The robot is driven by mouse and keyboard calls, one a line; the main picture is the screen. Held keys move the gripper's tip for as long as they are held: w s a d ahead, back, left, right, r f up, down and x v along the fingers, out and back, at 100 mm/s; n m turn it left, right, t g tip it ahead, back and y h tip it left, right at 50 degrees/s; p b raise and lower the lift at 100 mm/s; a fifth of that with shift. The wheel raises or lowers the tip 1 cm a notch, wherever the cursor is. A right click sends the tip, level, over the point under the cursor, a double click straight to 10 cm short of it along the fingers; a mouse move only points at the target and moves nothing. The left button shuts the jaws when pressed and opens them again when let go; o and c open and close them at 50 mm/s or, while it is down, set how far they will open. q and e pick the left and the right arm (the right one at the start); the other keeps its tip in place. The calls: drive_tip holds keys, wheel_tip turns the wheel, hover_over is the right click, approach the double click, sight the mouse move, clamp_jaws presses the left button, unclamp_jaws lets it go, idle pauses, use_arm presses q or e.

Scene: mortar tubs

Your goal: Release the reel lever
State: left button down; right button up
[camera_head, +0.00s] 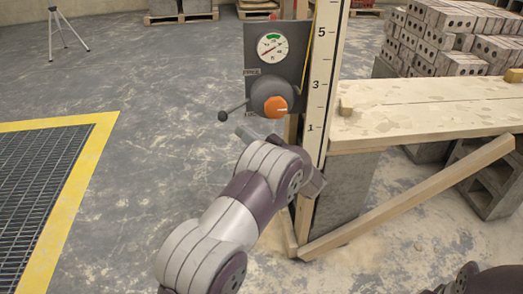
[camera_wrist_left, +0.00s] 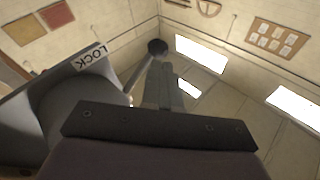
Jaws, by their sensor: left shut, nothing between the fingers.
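The reel (camera_head: 272,98), a grey drum with an orange knob (camera_head: 276,107), is mounted on a grey upright panel (camera_head: 291,40). Its thin lever (camera_head: 236,108) points left and slightly down and ends in a dark ball. The lever and ball also show in the left wrist view (camera_wrist_left: 157,47), beside a LOCK label (camera_wrist_left: 88,57). My left gripper (camera_head: 243,132) is shut and empty, just below the lever in the head view. In the left wrist view its fingers (camera_wrist_left: 164,85) are close to the ball; I cannot tell whether they touch it. My right gripper is not in view.
A gauge (camera_head: 272,48) sits above the reel. A numbered post (camera_head: 324,90) stands right of the panel, and a plank bench (camera_head: 430,108) on blocks extends right. A diagonal board (camera_head: 410,198) braces it. Floor left of the panel is clear up to a yellow-edged grate (camera_head: 78,125).

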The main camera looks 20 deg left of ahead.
sight(226, 119)
use_arm(q)
drive_tip(key=b+x, duration=0.1)
drive_tip(key=x, duration=0.3)
drive_tip(key=shift+r, duration=0.1)
idle(0.3)
